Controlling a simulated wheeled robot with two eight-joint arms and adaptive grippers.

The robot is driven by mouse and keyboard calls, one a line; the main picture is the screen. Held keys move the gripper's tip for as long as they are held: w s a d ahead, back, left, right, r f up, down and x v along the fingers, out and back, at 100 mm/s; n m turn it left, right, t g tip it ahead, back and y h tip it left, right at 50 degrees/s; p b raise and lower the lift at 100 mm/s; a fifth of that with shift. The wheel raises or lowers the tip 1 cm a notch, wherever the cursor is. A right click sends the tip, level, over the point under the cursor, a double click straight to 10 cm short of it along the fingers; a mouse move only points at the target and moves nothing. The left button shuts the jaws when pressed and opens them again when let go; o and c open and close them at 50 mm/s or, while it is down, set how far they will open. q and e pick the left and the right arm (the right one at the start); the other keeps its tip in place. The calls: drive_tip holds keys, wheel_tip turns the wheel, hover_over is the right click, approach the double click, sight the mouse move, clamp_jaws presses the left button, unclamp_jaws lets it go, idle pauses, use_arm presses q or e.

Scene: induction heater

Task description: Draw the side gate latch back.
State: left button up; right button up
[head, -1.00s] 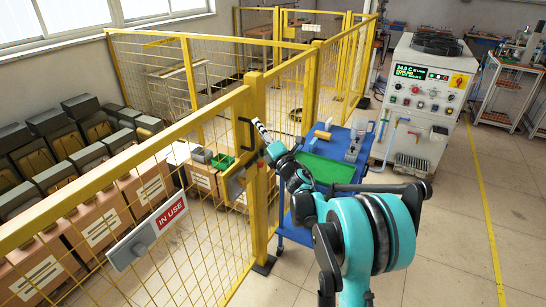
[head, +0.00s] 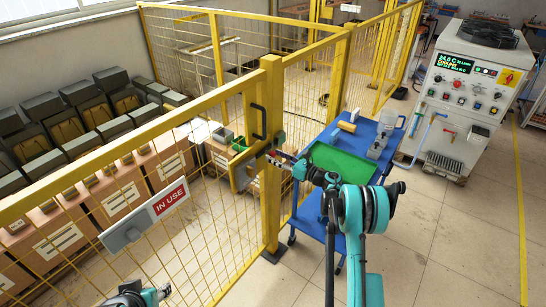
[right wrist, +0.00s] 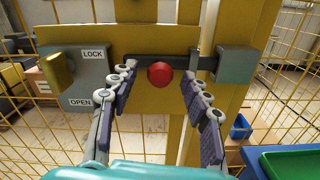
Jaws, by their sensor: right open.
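The side gate latch has a red knob (right wrist: 160,75) on a dark bolt (right wrist: 138,61) in the right wrist view. In the head view, my right gripper (head: 283,158) is at the gate's latch plate (head: 242,172). Part of my left arm (head: 135,295) shows at the bottom left; its jaws are unclear.
A yellow mesh fence gate carries an IN USE sign (head: 169,198) and a black handle (head: 258,122). A blue cart (head: 312,230) with a green tray (head: 342,162) stands right of the post (head: 270,215). The heater cabinet (head: 455,115) is behind; floor at right is clear.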

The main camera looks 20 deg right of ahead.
drive_tip(key=shift+x, duration=1.05)
clamp_jaws()
